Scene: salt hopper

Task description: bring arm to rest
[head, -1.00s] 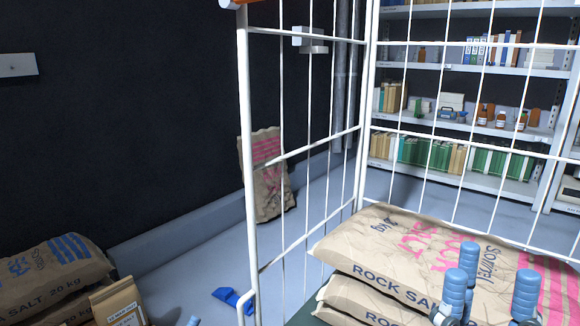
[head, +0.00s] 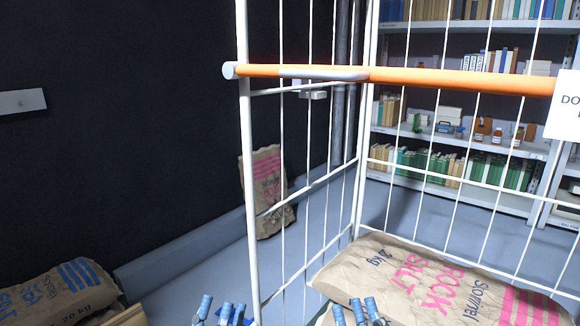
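In the head view my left gripper (head: 220,311) is at the bottom edge, left of centre. Its blue, ridged fingers point up with gaps between them and hold nothing. My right gripper (head: 354,311) is at the bottom edge, right of centre, in front of the top rock salt sack (head: 430,284). Its blue fingers also stand apart with nothing between them. Both gripper bases and most of both arms are below the picture.
A white wire cage (head: 250,190) with an orange bar (head: 440,80) across it stands ahead, the salt sack inside. Another sack (head: 264,180) leans at the dark wall. More sacks (head: 60,292) lie lower left. Shelves (head: 500,198) stand behind. Grey floor (head: 200,275) shows between.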

